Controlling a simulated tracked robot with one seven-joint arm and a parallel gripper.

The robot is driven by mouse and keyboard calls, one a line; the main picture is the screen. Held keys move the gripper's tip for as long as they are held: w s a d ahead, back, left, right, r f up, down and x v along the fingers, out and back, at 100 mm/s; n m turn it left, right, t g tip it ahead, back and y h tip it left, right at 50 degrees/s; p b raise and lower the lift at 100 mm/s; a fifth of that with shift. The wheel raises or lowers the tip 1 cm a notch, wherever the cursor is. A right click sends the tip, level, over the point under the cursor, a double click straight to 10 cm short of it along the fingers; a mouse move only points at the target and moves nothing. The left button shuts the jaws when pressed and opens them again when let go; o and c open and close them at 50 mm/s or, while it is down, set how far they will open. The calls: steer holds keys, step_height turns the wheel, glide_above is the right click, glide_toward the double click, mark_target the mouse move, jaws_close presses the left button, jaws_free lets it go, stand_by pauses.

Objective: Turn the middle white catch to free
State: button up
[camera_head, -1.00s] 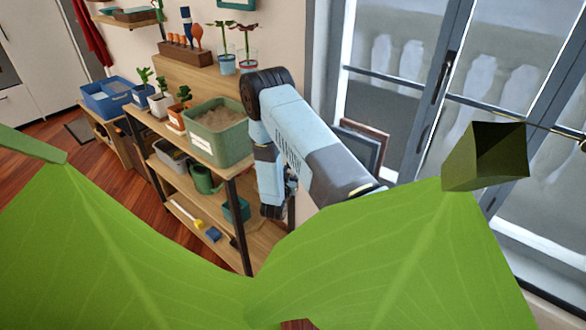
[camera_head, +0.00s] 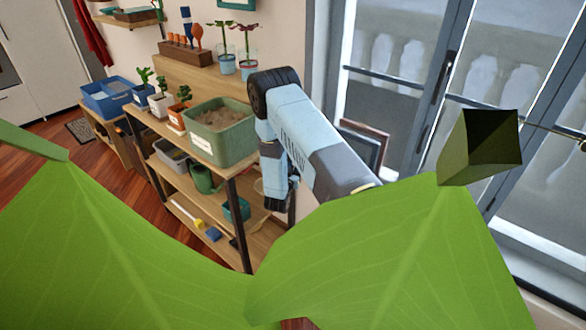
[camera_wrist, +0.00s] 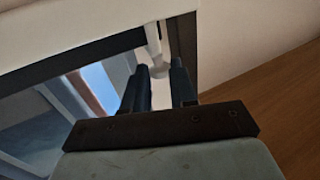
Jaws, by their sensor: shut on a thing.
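A white catch (camera_wrist: 154,40) with a slim stem shows in the wrist view, under a pale board. My gripper (camera_wrist: 160,76) has its two dark fingers on either side of the catch's lower end and is shut on it. Only this one catch is in view, so I cannot tell its place in a row. Its turned position is not clear. In the head view my blue and grey arm reaches in beside the shelf's right end, and the fingertips and catch cannot be made out.
A wooden shelf with a green sand-filled tub (camera_head: 220,135) and several potted plants stands beside my arm. Large green leaves (camera_head: 390,250) cover the lower head view. Glass doors (camera_head: 400,95) are to the right. A dark frame edge (camera_wrist: 185,48) stands close beside the fingers.

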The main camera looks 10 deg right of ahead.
steer(key=shift+c, duration=1.4)
steer(key=shift+a, duration=0.25)
jaws_close()
steer(key=shift+d, duration=0.15)
steer(key=shift+s, duration=0.1)
steer(key=shift+s+d+n+t+y, duration=0.1)
steer(key=shift+d+n+t+y, duration=0.25)
steer(key=shift+n+y, duration=1.5)
steer(key=shift+d+n+t+y, duration=0.35)
steer(key=shift+n+y, duration=0.75)
steer(key=shift+y, duration=1.45)
steer(key=shift+s+d+n+t+y, duration=0.1)
steer(key=shift+d+n+t+y, duration=0.25)
steer(key=shift+n+y, duration=1.5)
steer(key=shift+a+m+y, duration=0.1)
steer(key=shift+m+y, duration=0.2)
steer(key=shift+y, duration=0.25)
steer(key=o, duration=0.8)
jaws_free()
steer(key=shift+w, duration=0.1)
steer(key=shift+o, duration=0.6)
